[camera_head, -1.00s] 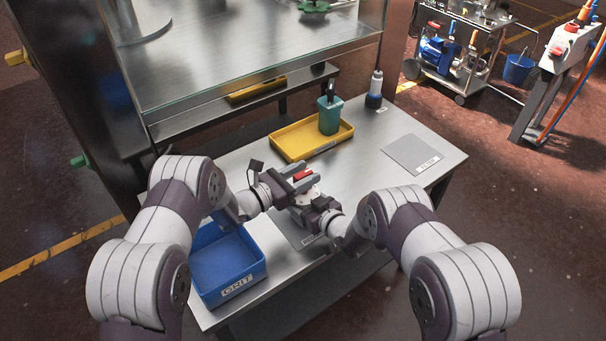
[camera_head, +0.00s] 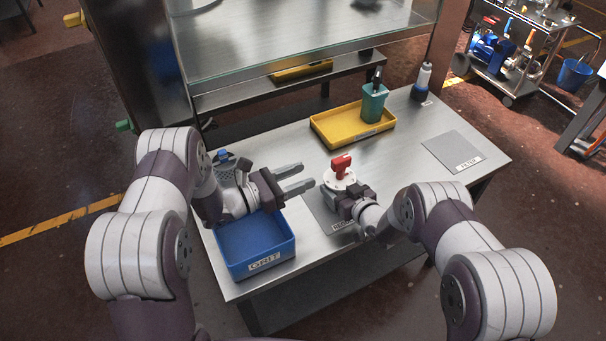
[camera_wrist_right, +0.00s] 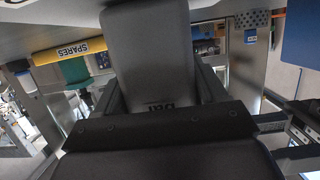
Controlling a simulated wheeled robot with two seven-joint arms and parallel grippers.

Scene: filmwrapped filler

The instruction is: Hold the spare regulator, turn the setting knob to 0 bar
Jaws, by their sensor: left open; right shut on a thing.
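The regulator shows in the head view as a white round body (camera_head: 340,180) with a red knob (camera_head: 341,166) on top. My right gripper (camera_head: 343,194) is shut on it from the front right and holds it over the grey mat. In the right wrist view a grey body (camera_wrist_right: 147,50) with partly readable dark lettering sits between the fingers. My left gripper (camera_head: 306,178) is open and empty, left of the regulator, its fingers pointing at it with a small gap. The knob's scale cannot be read, so its setting cannot be told.
A blue bin (camera_head: 256,243) labelled GRIT stands front left, below my left wrist. A grey labelled mat (camera_head: 453,150) lies right.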

